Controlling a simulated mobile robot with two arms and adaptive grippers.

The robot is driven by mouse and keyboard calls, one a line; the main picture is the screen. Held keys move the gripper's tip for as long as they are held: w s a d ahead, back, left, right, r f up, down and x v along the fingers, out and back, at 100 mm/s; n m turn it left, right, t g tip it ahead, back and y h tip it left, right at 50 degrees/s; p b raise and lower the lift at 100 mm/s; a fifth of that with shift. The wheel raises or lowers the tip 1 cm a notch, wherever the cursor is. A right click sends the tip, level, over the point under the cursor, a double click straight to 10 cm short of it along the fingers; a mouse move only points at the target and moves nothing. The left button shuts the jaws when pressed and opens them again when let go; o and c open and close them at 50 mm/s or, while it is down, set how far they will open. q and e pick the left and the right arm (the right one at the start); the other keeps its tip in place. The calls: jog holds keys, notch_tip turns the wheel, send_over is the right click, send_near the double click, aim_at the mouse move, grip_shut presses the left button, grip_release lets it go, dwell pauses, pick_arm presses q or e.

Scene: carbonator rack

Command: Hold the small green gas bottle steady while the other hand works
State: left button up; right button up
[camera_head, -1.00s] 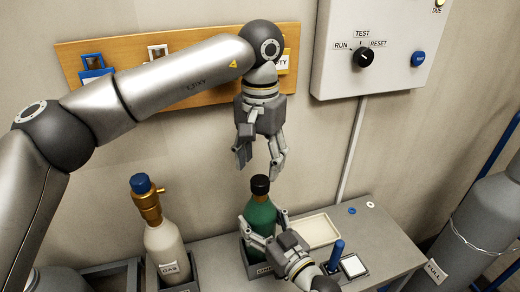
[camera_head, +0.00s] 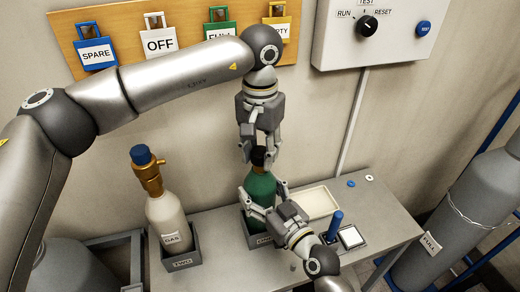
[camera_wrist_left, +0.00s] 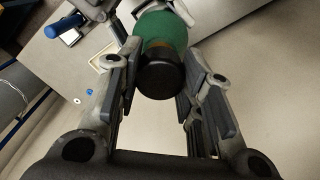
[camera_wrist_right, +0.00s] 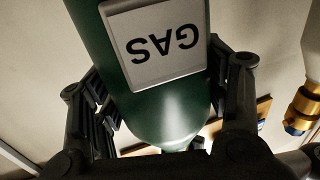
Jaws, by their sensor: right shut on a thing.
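The small green gas bottle (camera_head: 261,190) stands upright in a grey holder on the bench, with a black cap (camera_head: 259,157) on top. My right gripper (camera_head: 262,208) is shut around the bottle's body from the front. The right wrist view shows the green body with its GAS label (camera_wrist_right: 166,45) between the fingers. My left gripper (camera_head: 258,150) is above the bottle, its fingers pointing down on either side of the cap. In the left wrist view the black cap (camera_wrist_left: 160,76) sits between the open fingers, with gaps on both sides.
A white gas bottle (camera_head: 167,220) with a brass fitting and blue top stands in a holder to the left. A shallow cream tray (camera_head: 318,202), a blue lever (camera_head: 335,225) and small rings are at the right. A control box (camera_head: 375,35) and tag board (camera_head: 185,62) hang behind.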

pick_arm(q)
jog(key=c, duration=0.3)
jog(key=n, duration=1.1)
jog(key=shift+n, duration=0.3)
jog(key=n, duration=1.4)
jog(key=shift+r, duration=0.1)
jog(key=n, duration=1.5)
jog(key=shift+n, duration=0.4)
jog(key=n, duration=1.2)
jog(key=shift+n, duration=0.3)
